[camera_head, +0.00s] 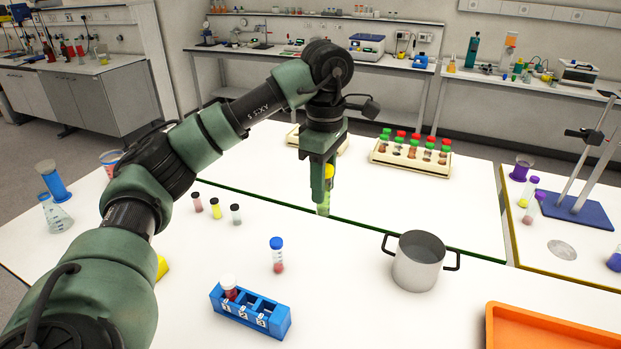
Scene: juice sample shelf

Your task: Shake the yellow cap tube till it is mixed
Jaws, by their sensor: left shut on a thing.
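The yellow cap tube (323,207) is upright in the jaws of my left gripper (323,188), with its yellow cap (329,172) partly showing between the fingers. Its lower part looks green and sticks out below the fingertips. The gripper is shut on it near the front edge of the back white table. I cannot tell from this view how high the tube is above the surface, or whether its contents are mixed. My right gripper is not in view.
A blue numbered rack (285,322) holds a white-capped red tube (229,285). A blue-capped tube (277,255), a steel pot (418,262) and an orange tray (545,330) stand nearby. Three small vials are at left. A rack (385,153) of red- and green-capped tubes stands behind.

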